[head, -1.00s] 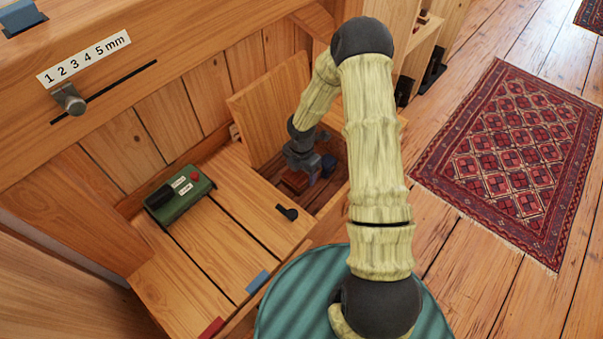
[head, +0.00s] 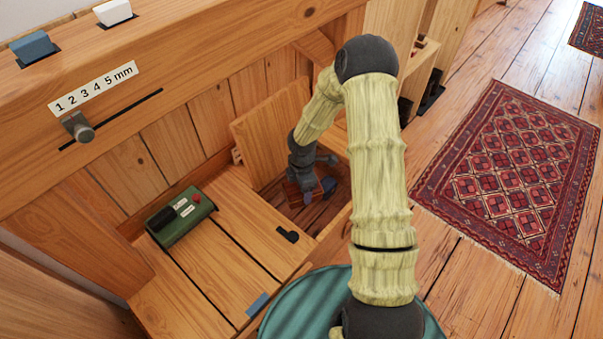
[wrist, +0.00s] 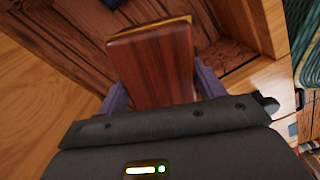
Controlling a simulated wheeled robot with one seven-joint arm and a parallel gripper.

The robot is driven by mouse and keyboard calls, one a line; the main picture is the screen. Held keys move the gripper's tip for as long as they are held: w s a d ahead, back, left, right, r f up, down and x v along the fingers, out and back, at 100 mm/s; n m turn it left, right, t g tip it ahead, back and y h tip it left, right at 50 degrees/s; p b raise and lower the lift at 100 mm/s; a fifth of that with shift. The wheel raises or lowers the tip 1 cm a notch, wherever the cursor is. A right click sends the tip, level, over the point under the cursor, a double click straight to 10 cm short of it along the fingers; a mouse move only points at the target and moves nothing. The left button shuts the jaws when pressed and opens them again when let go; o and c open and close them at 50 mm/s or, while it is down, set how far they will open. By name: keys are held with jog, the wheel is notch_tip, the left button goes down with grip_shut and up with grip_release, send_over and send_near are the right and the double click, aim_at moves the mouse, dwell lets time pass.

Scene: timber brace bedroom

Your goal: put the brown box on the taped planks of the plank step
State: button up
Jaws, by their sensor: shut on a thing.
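The brown box (wrist: 155,65) is held between the two fingers of my gripper (wrist: 162,90) in the wrist view, and its flat reddish-brown face is toward the camera. In the head view, my gripper (head: 312,186) is shut on the box (head: 300,196) in or over an open compartment with a dark plank floor (head: 316,214). I cannot tell whether the box touches that floor. The plank step (head: 225,245) lies left of the compartment. A blue tape piece (head: 257,304) marks its front edge.
A raised wooden lid (head: 268,135) stands behind the compartment. A green device with a red button (head: 180,218) and a black latch (head: 287,235) sit on the planks. The front part of the planks (head: 190,290) is clear. A patterned rug (head: 508,180) lies at right.

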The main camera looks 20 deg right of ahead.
notch_tip(320, 180, up, 6)
jog(key=m+p, duration=0.2)
jog(key=m, duration=0.6)
jog(key=shift+w+f+m, duration=0.1)
jog(key=shift+w+m, duration=0.05)
jog(key=shift+m, duration=0.15)
notch_tip(320, 180, up, 6)
jog(key=m+p, duration=0.2)
jog(key=m, duration=0.8)
jog(key=shift+m, duration=0.3)
jog(key=shift+a, duration=0.1)
